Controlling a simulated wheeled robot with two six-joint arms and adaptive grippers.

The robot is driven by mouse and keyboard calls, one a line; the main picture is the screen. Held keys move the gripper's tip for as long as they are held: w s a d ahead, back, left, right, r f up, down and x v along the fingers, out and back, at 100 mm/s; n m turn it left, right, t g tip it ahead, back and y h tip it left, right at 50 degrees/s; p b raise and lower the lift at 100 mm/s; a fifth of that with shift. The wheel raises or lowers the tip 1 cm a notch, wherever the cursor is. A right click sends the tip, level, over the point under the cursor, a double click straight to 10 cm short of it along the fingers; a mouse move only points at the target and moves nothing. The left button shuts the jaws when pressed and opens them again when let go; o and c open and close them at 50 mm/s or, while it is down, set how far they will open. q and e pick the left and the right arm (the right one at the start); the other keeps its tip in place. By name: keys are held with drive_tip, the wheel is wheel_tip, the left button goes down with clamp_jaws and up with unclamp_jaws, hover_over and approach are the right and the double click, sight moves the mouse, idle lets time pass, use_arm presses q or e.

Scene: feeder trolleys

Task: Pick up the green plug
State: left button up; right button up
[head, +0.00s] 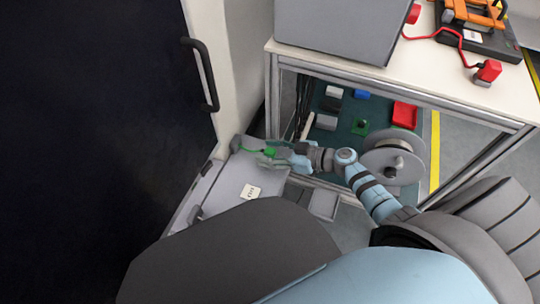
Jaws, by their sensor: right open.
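A small green plug (270,152) shows at the far end of a grey feeder unit (227,190) with a white label. A thin green strand runs left from the plug toward the unit's upper corner. My right gripper (262,152) is open, reaching in from the right over this end of the unit. Its fingers lie around or just above the plug and partly hide it. I cannot tell whether they touch it. My left gripper is not in view.
A white-topped trolley (440,75) stands behind, with a red plug (488,72) and red cable on top. A reel (393,158) sits beside my arm. A dark handled door (100,110) fills the left.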

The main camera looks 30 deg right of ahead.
clamp_jaws()
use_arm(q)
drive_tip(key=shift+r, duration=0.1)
use_arm(e)
drive_tip(key=shift+r, duration=0.1)
wheel_tip(320, 180, up, 19)
drive_tip(key=p, duration=1.4)
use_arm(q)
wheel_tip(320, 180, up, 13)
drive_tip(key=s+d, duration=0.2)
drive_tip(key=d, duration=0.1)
use_arm(e)
drive_tip(key=b, duration=0.4)
hover_over(275, 152)
wheel_tip(275, 152, down, 10)
drive_tip(key=shift+r, duration=0.2)
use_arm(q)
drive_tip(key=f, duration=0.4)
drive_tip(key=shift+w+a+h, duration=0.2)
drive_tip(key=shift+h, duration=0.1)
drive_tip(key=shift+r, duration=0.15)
